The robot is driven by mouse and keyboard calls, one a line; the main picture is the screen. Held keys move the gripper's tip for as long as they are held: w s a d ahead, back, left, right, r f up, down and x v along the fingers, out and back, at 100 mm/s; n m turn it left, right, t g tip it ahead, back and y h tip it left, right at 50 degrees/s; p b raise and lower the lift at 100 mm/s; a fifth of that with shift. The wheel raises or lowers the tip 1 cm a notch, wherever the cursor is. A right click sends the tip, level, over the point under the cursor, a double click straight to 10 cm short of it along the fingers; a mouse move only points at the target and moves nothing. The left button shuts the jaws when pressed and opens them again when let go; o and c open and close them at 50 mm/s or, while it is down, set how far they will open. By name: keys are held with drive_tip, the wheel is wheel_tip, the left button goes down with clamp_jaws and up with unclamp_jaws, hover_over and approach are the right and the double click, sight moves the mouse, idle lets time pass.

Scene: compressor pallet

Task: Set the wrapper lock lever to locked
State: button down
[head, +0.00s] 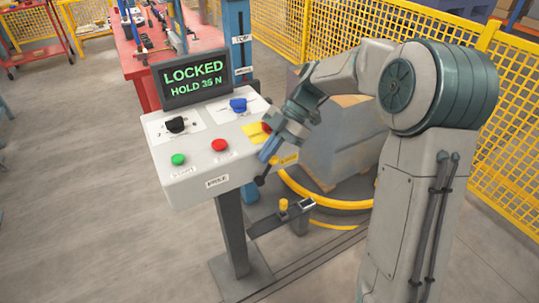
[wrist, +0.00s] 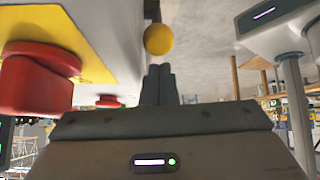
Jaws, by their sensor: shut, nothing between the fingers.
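The control panel (head: 200,180) has a screen (head: 195,78) that reads "LOCKED, HOLD 35 N". My gripper (head: 261,177) is at the panel's right front edge, pointing downward. In the wrist view my gripper's dark fingers (wrist: 158,84) are shut together with nothing between them. A round yellow knob (wrist: 158,39) shows just past the fingertips in the picture; I cannot tell whether they touch. A yellow-topped part (head: 283,204) stands low beside the panel post in the head view. I cannot tell whether it is the same knob.
A red stop button (wrist: 37,78) on a yellow plate (wrist: 62,40) is close to the gripper. The panel also carries a black knob (head: 177,124), a blue knob (head: 238,105), a green button (head: 178,159) and a red button (head: 219,145). A yellow ring (head: 325,201) lies behind.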

drive_tip(key=shift+w+d+f, duration=0.1)
drive_tip(key=shift+w+d, duration=0.1)
drive_tip(key=shift+d, duration=0.2)
drive_tip(key=shift+d, duration=0.1)
idle(0.3)
drive_tip(key=v, duration=0.9)
drive_tip(key=shift+s+r, duration=0.2)
drive_tip(key=shift+r, duration=0.1)
drive_tip(key=shift+d, duration=0.15)
